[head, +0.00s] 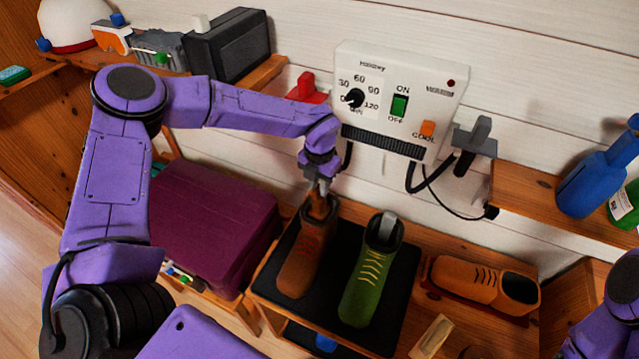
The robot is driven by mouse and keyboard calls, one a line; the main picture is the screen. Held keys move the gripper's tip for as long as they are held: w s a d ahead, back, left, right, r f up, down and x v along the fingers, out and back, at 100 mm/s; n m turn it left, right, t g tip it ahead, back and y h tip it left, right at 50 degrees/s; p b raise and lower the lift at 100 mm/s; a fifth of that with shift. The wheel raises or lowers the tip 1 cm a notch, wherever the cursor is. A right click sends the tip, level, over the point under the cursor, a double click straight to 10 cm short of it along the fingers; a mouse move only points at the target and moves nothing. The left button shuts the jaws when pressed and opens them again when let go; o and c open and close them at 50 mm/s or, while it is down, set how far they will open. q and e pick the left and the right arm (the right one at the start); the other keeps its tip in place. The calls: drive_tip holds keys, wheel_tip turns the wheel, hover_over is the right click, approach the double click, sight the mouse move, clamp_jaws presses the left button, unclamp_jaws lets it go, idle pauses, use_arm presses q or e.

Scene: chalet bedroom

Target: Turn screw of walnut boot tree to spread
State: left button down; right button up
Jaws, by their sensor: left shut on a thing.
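A brown boot (303,258) stands upright on a black mat (338,225). The walnut boot tree (320,207) shows as a wooden piece at the boot's opening; the rest of it is hidden inside the boot. My left gripper (321,188) reaches down from above and is shut at the top of the tree. The fingers cover the screw, so its turn cannot be seen. My right gripper is out of view; only part of that arm shows at the lower right edge.
A green boot (368,278) with a grey insert stands right beside the brown boot. An orange-brown shoe (480,284) lies further right. A white wall dryer (400,95) hangs behind, with a cable. A maroon case (210,225) is on the left. Blue (600,175) and green bottles stand on the right shelf.

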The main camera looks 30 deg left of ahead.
use_arm(q)
drive_tip(key=shift+f, duration=0.1)
drive_tip(key=c, duration=1)
unclamp_jaws()
drive_tip(key=shift+o, duration=0.2)
wheel_tip(320, 180, up, 11)
drive_tip(key=b, duration=0.2)
drive_tip(key=shift+f+b, duration=0.2)
drive_tip(key=shift+b, duration=0.15)
